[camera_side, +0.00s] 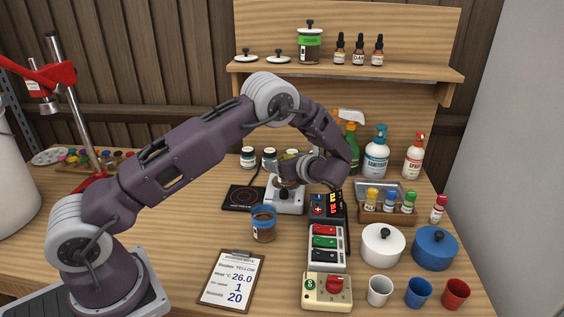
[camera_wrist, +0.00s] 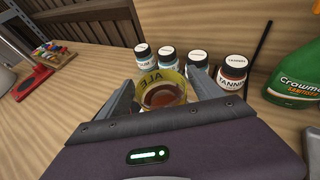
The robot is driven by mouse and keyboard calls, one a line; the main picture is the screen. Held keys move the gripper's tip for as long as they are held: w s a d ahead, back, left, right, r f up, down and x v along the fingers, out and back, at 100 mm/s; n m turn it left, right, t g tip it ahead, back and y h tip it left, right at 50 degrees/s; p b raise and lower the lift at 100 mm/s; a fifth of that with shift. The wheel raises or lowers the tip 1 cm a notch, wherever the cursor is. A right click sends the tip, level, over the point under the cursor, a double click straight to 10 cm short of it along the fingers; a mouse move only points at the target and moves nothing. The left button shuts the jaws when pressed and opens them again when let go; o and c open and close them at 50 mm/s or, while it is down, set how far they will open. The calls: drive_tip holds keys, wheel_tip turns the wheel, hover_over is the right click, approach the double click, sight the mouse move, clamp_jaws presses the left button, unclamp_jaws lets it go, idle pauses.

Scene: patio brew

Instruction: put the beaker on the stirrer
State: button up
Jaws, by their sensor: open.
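A clear beaker (camera_wrist: 163,93) with a yellow band, the letters ALE and brown liquid shows in the wrist view. My gripper (camera_wrist: 162,82) is open, with one finger on each side of the beaker; I cannot tell whether they touch it. In the side view my gripper (camera_side: 288,175) is low over the white stirrer (camera_side: 285,204), and my wrist hides much of that spot. Whether the beaker's base rests on the stirrer is hidden. A second beaker (camera_side: 263,224), with a blue band and brown contents, stands on the table in front of the stirrer.
A black hot plate (camera_side: 243,198) sits left of the stirrer. A power strip (camera_side: 326,248) and a dark display unit (camera_side: 325,207) are close on the right. A clipboard (camera_side: 230,279) reading YELLOW lies in front.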

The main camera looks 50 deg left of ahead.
drive_tip(key=v, duration=1)
drive_tip(key=s+d+r+n+g+h, duration=0.1)
drive_tip(key=s+r+n+h, duration=0.4)
drive_tip(key=s, duration=0.3)
drive_tip(key=s+d+r+n+h, duration=0.1)
drive_tip(key=s+r+n+h, duration=0.1)
drive_tip(key=s+r+n, duration=0.5)
drive_tip(key=s+d+r+n+t+h, duration=0.1)
drive_tip(key=s+d+n+t+h, duration=0.1)
drive_tip(key=s, duration=0.7)
drive_tip(key=s+d+r+n+t+h, duration=0.2)
drive_tip(key=s+d+n+h, duration=0.2)
drive_tip(key=s, duration=0.5)
drive_tip(key=d+n, duration=0.2)
drive_tip(key=shift+d, duration=0.3)
drive_tip(key=shift+s, duration=0.1)
